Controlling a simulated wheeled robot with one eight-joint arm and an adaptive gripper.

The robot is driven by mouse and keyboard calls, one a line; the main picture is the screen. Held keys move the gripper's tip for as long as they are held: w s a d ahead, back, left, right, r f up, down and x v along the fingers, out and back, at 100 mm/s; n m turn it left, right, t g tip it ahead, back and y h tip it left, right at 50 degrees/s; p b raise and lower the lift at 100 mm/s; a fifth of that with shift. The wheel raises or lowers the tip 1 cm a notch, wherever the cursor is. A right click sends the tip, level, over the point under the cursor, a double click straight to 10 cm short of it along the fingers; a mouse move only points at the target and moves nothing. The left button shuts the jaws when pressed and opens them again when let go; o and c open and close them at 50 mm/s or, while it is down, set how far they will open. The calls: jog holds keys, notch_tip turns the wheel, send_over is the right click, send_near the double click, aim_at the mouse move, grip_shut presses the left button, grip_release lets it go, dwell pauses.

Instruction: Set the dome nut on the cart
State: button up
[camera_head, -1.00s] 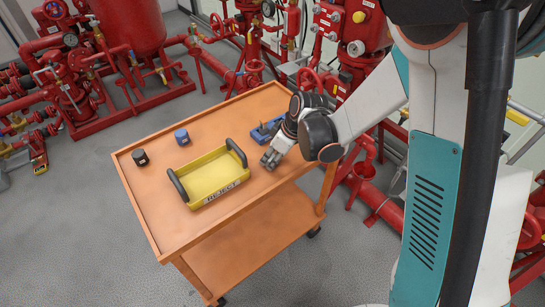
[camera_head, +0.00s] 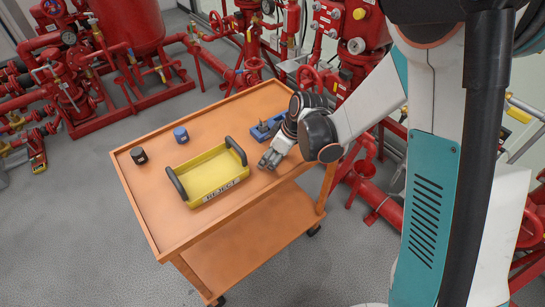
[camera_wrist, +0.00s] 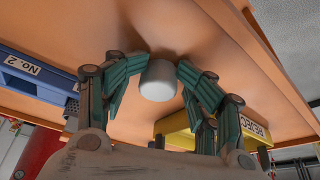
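The dome nut (camera_wrist: 158,82) is a small pale grey piece with a rounded end. In the wrist view it sits between the fingertips of my gripper (camera_wrist: 162,66), which close in on it from both sides and appear to touch it. The orange cart (camera_head: 226,228) has a flat top with a low rim. In the head view my gripper (camera_head: 267,162) is low over the right part of this top, right of the yellow tray. The nut is hidden there by the fingers. I cannot tell whether the nut touches the cart top.
The yellow REJECT tray (camera_head: 222,189) with dark handles stands close left of my gripper. A blue NO. 2 holder (camera_head: 258,134) is behind it. A blue piece (camera_head: 181,135) and a black piece (camera_head: 139,156) stand farther left. Red pipework (camera_head: 352,60) surrounds the cart.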

jog(key=shift+r, duration=0.15)
jog(key=shift+r+p, duration=0.3)
jog(key=shift+p, duration=0.15)
jog(key=s+d+r+m+t+h+p, duration=0.1)
jog(key=s+d+r+m+p, duration=0.3)
jog(key=r, duration=0.7)
jog(key=s+d+r+m+t+h+p, duration=0.1)
jog(key=s+d+r, duration=0.45)
jog(key=r, duration=0.55)
jog(key=s+d+r+m+t+h, duration=0.1)
jog(key=s+d+r+m, duration=0.1)
jog(key=s, duration=0.3)
jog(key=s+d+r+m+t, duration=0.2)
jog(key=s+d+m, duration=0.2)
jog(key=s, duration=0.2)
jog(key=shift+d+r+m+h, duration=0.2)
jog(key=shift+d+m+h, duration=0.1)
jog(key=shift+d+h, duration=0.1)
